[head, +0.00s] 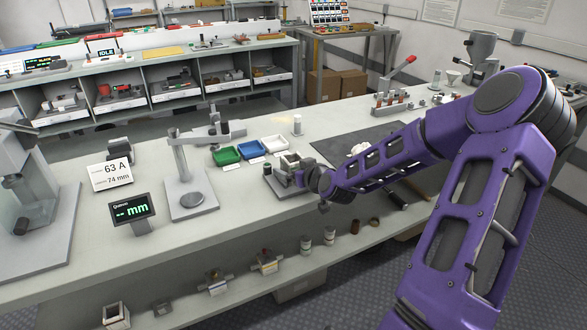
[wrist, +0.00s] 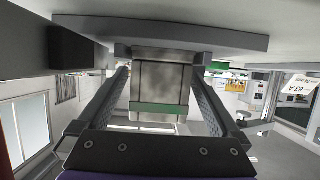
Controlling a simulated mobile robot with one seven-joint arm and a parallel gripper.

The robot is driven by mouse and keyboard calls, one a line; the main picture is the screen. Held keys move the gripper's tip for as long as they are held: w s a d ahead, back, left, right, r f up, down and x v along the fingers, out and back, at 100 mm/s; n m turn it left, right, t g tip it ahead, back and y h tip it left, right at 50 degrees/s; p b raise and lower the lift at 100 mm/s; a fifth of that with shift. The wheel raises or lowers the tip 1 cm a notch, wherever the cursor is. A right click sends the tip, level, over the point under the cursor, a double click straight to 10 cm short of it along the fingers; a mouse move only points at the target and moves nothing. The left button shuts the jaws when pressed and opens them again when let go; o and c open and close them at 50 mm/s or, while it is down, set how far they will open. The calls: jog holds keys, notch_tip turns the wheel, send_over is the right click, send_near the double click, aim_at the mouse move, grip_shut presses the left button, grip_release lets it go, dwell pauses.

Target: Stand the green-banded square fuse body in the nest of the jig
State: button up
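The green-banded square fuse body (wrist: 160,82) is between my fingers in the wrist view. It is pale and mottled, with a green band (wrist: 158,108) across it. In the head view its square open top (head: 290,160) shows upright at the jig. My gripper (head: 312,180) reaches in from the right; its two fingertips (wrist: 162,75) close against opposite sides of the body. The grey jig (head: 283,186) stands on the bench, and its base plate (wrist: 160,34) lies against the body's end in the wrist view. The nest is hidden, so seating depth cannot be told.
Green (head: 226,154), blue (head: 250,149) and white (head: 275,144) trays stand behind the jig. A gauge stand (head: 190,192) and a mm display (head: 132,209) are to the left. A dark mat (head: 365,146) lies to the right. Several fuse parts sit on the lower front shelf.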

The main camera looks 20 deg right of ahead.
jog(key=shift+r, duration=0.2)
jog(key=p+v, duration=0.3)
jog(key=v, duration=0.9)
jog(key=shift+w, duration=0.1)
